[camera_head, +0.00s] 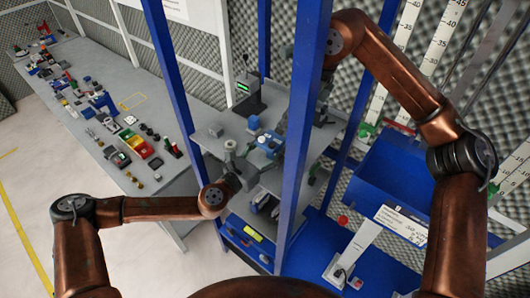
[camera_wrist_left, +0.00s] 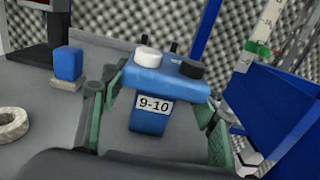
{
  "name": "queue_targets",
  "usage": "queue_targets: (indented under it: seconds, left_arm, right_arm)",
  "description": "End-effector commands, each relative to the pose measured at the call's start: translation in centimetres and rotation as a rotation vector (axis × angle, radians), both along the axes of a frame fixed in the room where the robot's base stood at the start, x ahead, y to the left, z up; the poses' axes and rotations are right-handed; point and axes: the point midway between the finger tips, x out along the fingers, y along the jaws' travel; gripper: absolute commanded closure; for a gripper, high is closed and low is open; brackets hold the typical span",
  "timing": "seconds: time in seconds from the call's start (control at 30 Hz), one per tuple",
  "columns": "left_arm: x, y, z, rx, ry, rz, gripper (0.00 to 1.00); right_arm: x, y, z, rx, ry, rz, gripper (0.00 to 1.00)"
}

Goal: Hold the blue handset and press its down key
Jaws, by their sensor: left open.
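The blue handset (camera_wrist_left: 150,112) stands in the left wrist view with a "9-10" label on its front. A white round key (camera_wrist_left: 148,57) and a black round key (camera_wrist_left: 191,69) sit on its top; which one is down I cannot tell. In the head view the handset (camera_head: 268,143) is small on the grey shelf. My left gripper (camera_wrist_left: 160,100) is open, its green fingers on either side of the handset; contact is not clear. It also shows in the head view (camera_head: 243,162). My right gripper (camera_head: 284,125) is near the handset, partly hidden by a blue post; its jaws are unclear.
Blue posts (camera_head: 306,110) frame the grey shelf (camera_head: 211,136). A small blue block (camera_wrist_left: 68,63) and a pale ring (camera_wrist_left: 12,122) are left of the handset. A blue bin (camera_head: 392,180) stands right. A long bench (camera_head: 170,182) with many small items is at left.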

Motion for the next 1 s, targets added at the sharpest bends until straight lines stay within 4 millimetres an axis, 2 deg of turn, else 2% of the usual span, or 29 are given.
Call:
queue_targets:
  seconds: [0.4,1.0]
  left_arm:
    - [0.60,-0.45,0.00,-0.001,0.001,0.000,0.46]
    - [0.60,-0.40,0.02,-0.001,0.001,0.001,0.87]
  right_arm:
    - [0.00,-0.02,-0.01,0.000,0.000,0.000,0.71]
    - [0.01,-0.01,0.00,0.000,0.000,0.000,0.71]
